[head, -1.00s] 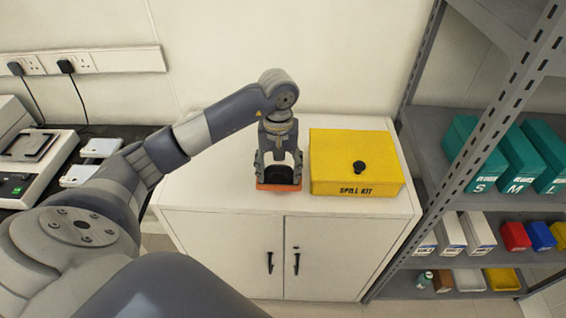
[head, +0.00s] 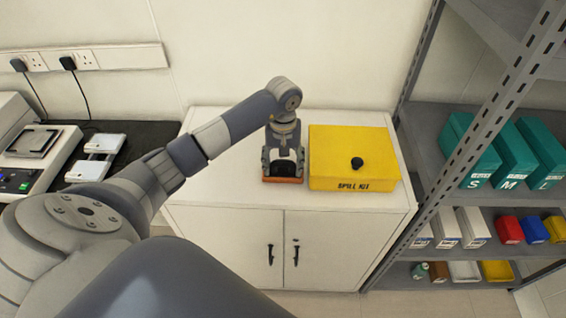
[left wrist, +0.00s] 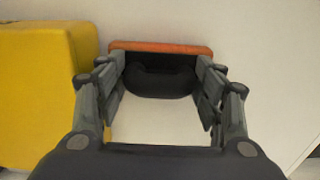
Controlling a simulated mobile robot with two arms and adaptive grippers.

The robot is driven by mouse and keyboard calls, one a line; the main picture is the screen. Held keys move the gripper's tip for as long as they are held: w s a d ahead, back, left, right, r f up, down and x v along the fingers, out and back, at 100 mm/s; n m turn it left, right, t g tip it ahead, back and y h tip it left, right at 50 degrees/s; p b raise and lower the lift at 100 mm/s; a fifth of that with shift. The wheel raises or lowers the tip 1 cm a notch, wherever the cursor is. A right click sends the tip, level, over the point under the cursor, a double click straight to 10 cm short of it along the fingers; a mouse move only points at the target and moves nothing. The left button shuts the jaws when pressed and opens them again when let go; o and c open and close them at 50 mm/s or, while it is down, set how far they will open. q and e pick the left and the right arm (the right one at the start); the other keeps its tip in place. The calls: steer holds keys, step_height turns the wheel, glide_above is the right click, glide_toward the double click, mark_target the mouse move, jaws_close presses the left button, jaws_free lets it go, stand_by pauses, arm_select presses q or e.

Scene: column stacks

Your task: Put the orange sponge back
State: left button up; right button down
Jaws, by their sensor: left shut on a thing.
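The orange sponge (head: 283,180) shows as an orange strip under a black part, at the top of the white cabinet near its front edge. It also shows at the top of the left wrist view (left wrist: 160,47), with the black part between my fingers. My left gripper (head: 283,172) points down and is shut on it. I cannot tell whether the sponge touches the cabinet top or is just above it. My right gripper is not in view.
A yellow spill kit box (head: 352,158) with a black knob stands close to the right of my gripper. The white cabinet (head: 232,133) has free room at left. A grey shelf rack (head: 425,185) with teal boxes is at right. A black bench with instruments is at left.

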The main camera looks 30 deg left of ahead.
mark_target(283, 161)
arm_select(q)
steer(key=o, duration=1)
steer(key=shift+f, duration=0.1)
steer(key=shift+w+r, duration=0.1)
steer(key=shift+r, duration=0.3)
step_height(283, 161, up, 12)
steer(key=b, duration=0.3)
steer(key=shift+f, duration=0.25)
